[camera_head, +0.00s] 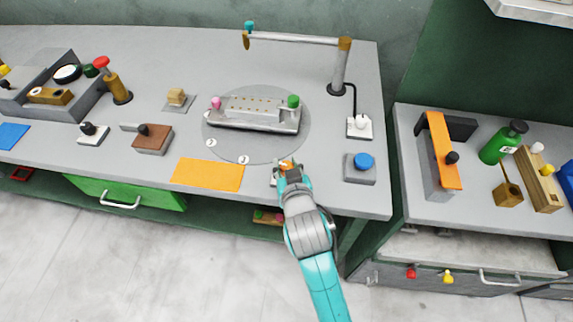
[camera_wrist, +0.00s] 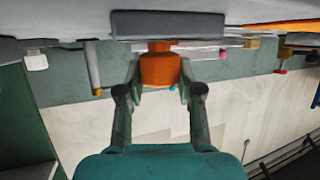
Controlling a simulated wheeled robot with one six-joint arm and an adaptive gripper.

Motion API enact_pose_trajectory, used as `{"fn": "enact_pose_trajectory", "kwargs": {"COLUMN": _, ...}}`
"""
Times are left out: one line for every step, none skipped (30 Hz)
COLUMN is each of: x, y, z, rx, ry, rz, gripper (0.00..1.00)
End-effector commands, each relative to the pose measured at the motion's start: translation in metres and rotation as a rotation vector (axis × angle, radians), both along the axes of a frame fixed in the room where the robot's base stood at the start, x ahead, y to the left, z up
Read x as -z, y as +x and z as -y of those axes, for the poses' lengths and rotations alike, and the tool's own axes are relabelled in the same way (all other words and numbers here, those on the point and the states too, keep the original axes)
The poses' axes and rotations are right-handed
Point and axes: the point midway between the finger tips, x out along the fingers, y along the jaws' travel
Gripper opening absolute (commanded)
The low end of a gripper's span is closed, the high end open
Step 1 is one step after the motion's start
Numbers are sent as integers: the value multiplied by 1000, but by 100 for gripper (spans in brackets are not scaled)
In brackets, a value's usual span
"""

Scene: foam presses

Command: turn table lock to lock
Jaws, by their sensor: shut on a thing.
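The round grey turntable (camera_head: 268,151) lies flat in the worktop, with a long metal mold (camera_head: 265,125) on it. The mold has a pink knob (camera_head: 216,102) at its left and a green knob (camera_head: 293,101) at its right. My gripper (camera_head: 288,170) is at the worktop's front edge, just in front of the turntable. It is shut on a small orange knob (camera_head: 286,165), the likely table lock. In the wrist view the orange knob (camera_wrist: 160,69) sits between both fingers, below a dark grey plate (camera_wrist: 170,24). My gripper hides much of the lock in the head view.
An orange mat (camera_head: 207,174) lies left of my gripper. A blue button box (camera_head: 360,167) and a white switch (camera_head: 359,127) stand to its right. A swing arm (camera_head: 295,39) on a post (camera_head: 338,75) stands behind. A side bench (camera_head: 408,150) is at the right.

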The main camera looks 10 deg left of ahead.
Motion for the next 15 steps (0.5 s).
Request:
{"fn": "enact_pose_trajectory", "kwargs": {"x": 1, "y": 1, "z": 2, "rx": -26, "ry": 1, "rz": -1, "gripper": 1}}
{"fn": "enact_pose_trajectory", "kwargs": {"x": 1, "y": 1, "z": 3, "rx": -45, "ry": 1, "rz": -1, "gripper": 1}}
{"fn": "enact_pose_trajectory", "kwargs": {"x": 1, "y": 1, "z": 2, "rx": -70, "ry": 1, "rz": -1, "gripper": 1}}
{"fn": "enact_pose_trajectory", "kwargs": {"x": 0, "y": 1, "z": 2, "rx": -88, "ry": 1, "rz": -1, "gripper": 1}}
{"fn": "enact_pose_trajectory", "kwargs": {"x": 0, "y": 1, "z": 2, "rx": -105, "ry": 1, "rz": -1, "gripper": 1}}
{"fn": "enact_pose_trajectory", "kwargs": {"x": 0, "y": 1, "z": 2, "rx": -126, "ry": 1, "rz": -1, "gripper": 1}}
{"fn": "enact_pose_trajectory", "kwargs": {"x": 0, "y": 1, "z": 2, "rx": -142, "ry": 1, "rz": -1, "gripper": 1}}
{"fn": "enact_pose_trajectory", "kwargs": {"x": 0, "y": 1, "z": 2, "rx": -157, "ry": 0, "rz": -1, "gripper": 1}}
{"fn": "enact_pose_trajectory", "kwargs": {"x": 0, "y": 1, "z": 2, "rx": -175, "ry": 0, "rz": -1, "gripper": 1}}
{"fn": "enact_pose_trajectory", "kwargs": {"x": 0, "y": 1, "z": 2, "rx": -187, "ry": 0, "rz": -1, "gripper": 1}}
{"fn": "enact_pose_trajectory", "kwargs": {"x": 0, "y": 1, "z": 2, "rx": -199, "ry": 0, "rz": -1, "gripper": 1}}
{"fn": "enact_pose_trajectory", "kwargs": {"x": 0, "y": 1, "z": 2, "rx": -213, "ry": 0, "rz": -1, "gripper": 1}}
{"fn": "enact_pose_trajectory", "kwargs": {"x": 1, "y": 1, "z": 2, "rx": -222, "ry": 0, "rz": -1, "gripper": 1}}
{"fn": "enact_pose_trajectory", "kwargs": {"x": 1, "y": 1, "z": 2, "rx": -230, "ry": 0, "rz": -2, "gripper": 1}}
{"fn": "enact_pose_trajectory", "kwargs": {"x": 1, "y": 1, "z": 1, "rx": -240, "ry": -1, "rz": -2, "gripper": 1}}
